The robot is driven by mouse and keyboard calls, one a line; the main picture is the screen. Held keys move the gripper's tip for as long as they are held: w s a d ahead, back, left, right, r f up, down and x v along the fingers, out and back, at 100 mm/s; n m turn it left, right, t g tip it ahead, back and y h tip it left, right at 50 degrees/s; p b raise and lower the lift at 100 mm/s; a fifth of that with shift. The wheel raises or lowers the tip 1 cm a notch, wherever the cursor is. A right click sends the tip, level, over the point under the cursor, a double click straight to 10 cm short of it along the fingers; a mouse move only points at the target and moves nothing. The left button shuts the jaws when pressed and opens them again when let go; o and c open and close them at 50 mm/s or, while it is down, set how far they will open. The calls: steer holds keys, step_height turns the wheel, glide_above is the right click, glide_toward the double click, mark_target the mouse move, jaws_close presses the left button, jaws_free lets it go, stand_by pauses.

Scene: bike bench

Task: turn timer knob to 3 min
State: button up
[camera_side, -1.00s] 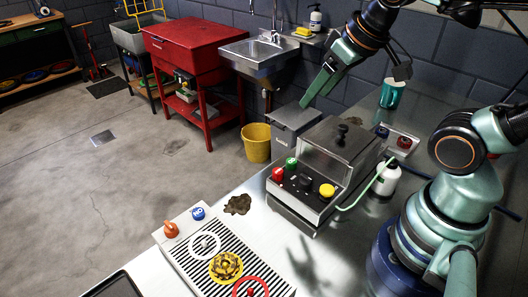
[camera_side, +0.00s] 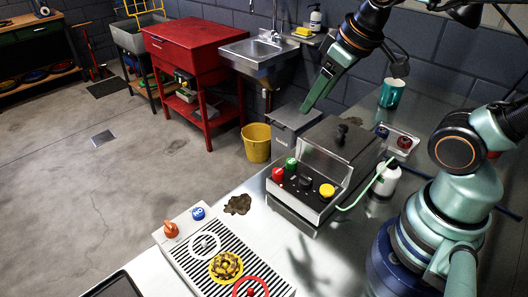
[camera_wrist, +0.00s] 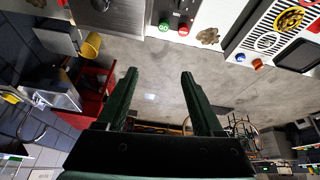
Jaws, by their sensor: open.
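I cannot tell which control is the timer knob, and no minute marks are readable. My gripper (camera_side: 308,104) is in the air above and behind the machine, apart from the panel. In the wrist view my gripper (camera_wrist: 158,74) has its two fingers wide apart with nothing between them. The green button (camera_wrist: 164,26) and red button (camera_wrist: 183,29) show at the top there.
A drain tray (camera_side: 180,250) with an orange knob (camera_side: 171,229) and a blue knob (camera_side: 198,213) lies at the bench's front. A white bottle (camera_side: 387,180) and green hose are right of the machine. A teal mug (camera_side: 392,93) stands behind. A yellow bucket (camera_side: 256,143) is on the floor.

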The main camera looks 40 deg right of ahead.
mark_target(306, 176)
steer(key=f+n+g, duration=0.2)
steer(key=f+n, duration=0.1)
steer(key=f, duration=0.3)
steer(key=a+f+n+g, duration=0.1)
steer(key=f+n, duration=0.2)
steer(key=f, duration=0.3)
steer(key=s+a+f+n+g, duration=0.1)
steer(key=f+n+g, duration=0.1)
steer(key=f, duration=0.4)
steer(key=shift+s+a+f+n+g, duration=0.1)
steer(key=shift+a+f+n+g, duration=0.2)
steer(key=shift+n, duration=0.6)
steer(key=shift+d+f, duration=0.1)
jaws_close()
